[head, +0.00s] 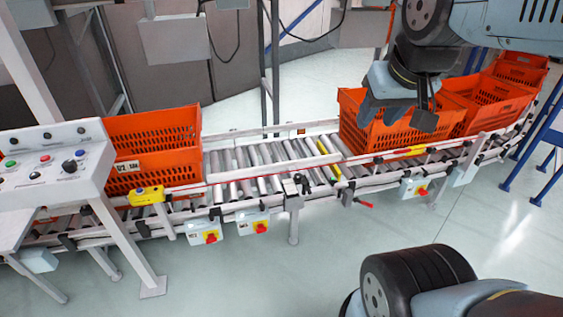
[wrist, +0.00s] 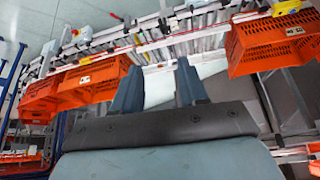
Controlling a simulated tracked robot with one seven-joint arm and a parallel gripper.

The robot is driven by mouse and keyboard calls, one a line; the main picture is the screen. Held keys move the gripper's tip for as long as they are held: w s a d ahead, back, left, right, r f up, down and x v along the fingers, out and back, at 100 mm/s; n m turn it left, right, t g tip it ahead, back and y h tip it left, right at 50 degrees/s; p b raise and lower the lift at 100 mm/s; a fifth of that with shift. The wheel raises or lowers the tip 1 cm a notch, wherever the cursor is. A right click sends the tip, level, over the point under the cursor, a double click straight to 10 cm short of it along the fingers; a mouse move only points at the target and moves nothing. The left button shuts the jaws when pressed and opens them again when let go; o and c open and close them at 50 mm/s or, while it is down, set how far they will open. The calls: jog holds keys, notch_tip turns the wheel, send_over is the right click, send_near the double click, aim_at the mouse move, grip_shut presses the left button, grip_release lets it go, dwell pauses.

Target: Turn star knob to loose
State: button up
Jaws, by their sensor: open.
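My gripper (head: 397,112) hangs at the upper right of the head view, in front of an orange tote in the picture. Its two fingers are apart with nothing between them. In the wrist view my gripper (wrist: 158,66) points toward the conveyor, also empty. I cannot pick out a star knob for certain. A black clamp-like fitting (head: 300,183) sits on the conveyor's near rail at mid-picture, left of and below my gripper. A dark round knob (head: 69,166) is on the white control panel (head: 50,185) at the left. Both are too small to read as loose or tight.
A roller conveyor (head: 265,187) crosses the picture. Orange totes stand on it at the left (head: 165,160) and right (head: 352,135). Switch boxes with red knobs (head: 205,232) hang along its near side. A red-tipped lever (head: 362,204) juts from the rail.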

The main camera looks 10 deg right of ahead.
jog(key=shift+w+a, duration=0.3)
jog(key=shift+w, duration=0.15)
jog(key=shift+o, duration=1.4)
jog(key=shift+w, duration=0.3)
jog(key=shift+o, duration=1.2)
jog(key=shift+m+g+y, duration=0.3)
jog(key=shift+m+y, duration=0.1)
jog(key=shift+m, duration=0.4)
jog(key=w, duration=0.1)
jog(key=w+a, duration=0.1)
jog(key=w, duration=0.2)
jog(key=shift+w+a+r, duration=0.15)
jog(key=shift+r, duration=0.1)
jog(key=m+g, duration=0.5)
jog(key=m, duration=1.4)
send_over(298, 175)
notch_tip(298, 175, down, 43)
jog(key=shift+h, duration=0.4)
notch_tip(298, 175, down, 14)
jog(key=shift+f, duration=0.15)
